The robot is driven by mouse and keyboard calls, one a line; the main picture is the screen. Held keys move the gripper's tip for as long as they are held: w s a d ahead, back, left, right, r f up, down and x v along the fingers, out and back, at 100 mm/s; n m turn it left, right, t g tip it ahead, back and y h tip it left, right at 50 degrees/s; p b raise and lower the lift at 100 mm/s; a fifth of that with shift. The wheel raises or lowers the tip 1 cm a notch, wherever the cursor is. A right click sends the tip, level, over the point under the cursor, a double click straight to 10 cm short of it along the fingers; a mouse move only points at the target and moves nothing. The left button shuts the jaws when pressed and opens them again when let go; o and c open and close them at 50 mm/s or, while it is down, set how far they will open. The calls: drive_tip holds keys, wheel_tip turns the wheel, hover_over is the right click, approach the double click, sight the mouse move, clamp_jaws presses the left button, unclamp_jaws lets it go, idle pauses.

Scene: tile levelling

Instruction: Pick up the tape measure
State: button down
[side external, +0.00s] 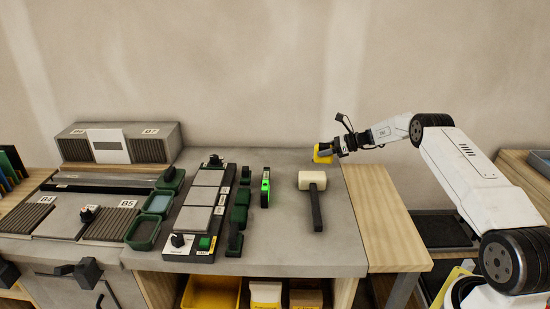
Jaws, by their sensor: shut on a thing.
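The tape measure appears to be the small yellow block (322,156) at the back right of the grey bench top. My gripper (333,150) reaches in from the right and is shut on it. The gripper's fingers are small and dark, and they partly hide its right side. I cannot tell from this view whether it touches the bench or hangs just above it.
A mallet with a pale head (312,180) lies in front of the yellow block. A green and black tool (265,188) lies left of it. A black rack with grey tiles (197,208) and green trays (143,232) fill the left. Bench right of the mallet is clear.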

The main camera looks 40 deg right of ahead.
drive_tip(key=s+a+r, duration=0.5)
drive_tip(key=s+r, duration=0.3)
drive_tip(key=s, duration=0.3)
drive_tip(key=shift+s+r, duration=0.35)
drive_tip(key=shift+s, duration=0.05)
drive_tip(key=shift+a, duration=0.1)
idle(0.3)
idle(0.3)
